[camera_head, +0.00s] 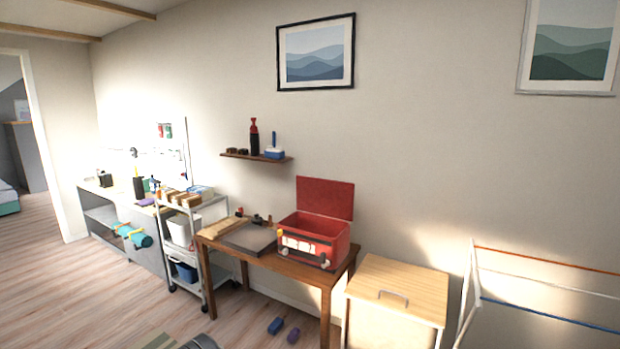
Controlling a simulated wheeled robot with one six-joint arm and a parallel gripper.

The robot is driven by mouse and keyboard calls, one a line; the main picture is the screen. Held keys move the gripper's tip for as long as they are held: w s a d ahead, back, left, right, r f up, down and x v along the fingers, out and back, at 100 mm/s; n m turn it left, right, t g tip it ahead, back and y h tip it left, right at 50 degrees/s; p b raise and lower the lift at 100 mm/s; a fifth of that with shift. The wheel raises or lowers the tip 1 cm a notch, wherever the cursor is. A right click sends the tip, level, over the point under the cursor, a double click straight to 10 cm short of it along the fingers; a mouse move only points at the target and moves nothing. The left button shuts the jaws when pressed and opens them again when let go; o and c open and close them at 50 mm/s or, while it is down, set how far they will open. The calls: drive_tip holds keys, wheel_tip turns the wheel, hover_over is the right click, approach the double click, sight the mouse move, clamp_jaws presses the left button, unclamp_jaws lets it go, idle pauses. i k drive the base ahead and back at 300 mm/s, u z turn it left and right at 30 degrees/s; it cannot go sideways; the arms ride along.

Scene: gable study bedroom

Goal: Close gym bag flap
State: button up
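A red box-shaped bag (333,253), which I take for the gym bag, stands on a small wooden table. Its red flap (325,197) stands upright at the back, so the top is open. A pale patch and small round pale shapes show on its front. I cannot make out what lies inside. My gripper is not in view.
The wooden table (288,276) also holds a grey flat slab (249,238). A wooden cabinet (398,300) stands to its right, then a drying rack (545,260). A shelf trolley (187,250) stands left. Two small items (275,325) lie on the floor.

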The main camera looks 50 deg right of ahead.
sight(332, 199)
drive_tip(key=z, duration=0.15)
drive_tip(key=i, duration=1.85)
drive_tip(key=z, duration=1.05)
drive_tip(key=i, duration=1)
drive_tip(key=z, duration=1.05)
